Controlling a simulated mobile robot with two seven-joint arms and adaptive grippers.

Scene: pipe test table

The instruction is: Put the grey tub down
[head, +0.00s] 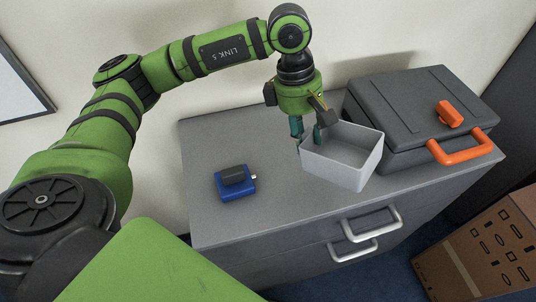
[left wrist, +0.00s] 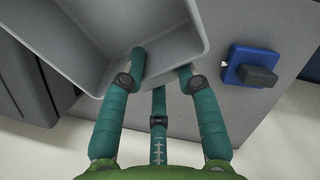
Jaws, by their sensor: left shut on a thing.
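The grey tub (head: 340,168) is a light grey, open-topped box over the grey cabinet top, just in front of the dark case. It looks empty. My left gripper (head: 308,136) is at the tub's back left wall, with teal fingers shut on that wall. In the left wrist view the tub (left wrist: 130,25) fills the upper middle, and the gripper's fingers (left wrist: 160,75) straddle its rim, one inside and others outside. I cannot tell whether the tub's base touches the cabinet top. My right gripper is not in view.
The cabinet top (head: 235,225) has free room at the left and front. A blue block with a dark piece on it (head: 235,183) lies left of the tub. A dark case (head: 400,105) with an orange handle stands close at right. A cardboard box (head: 480,250) is on the floor.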

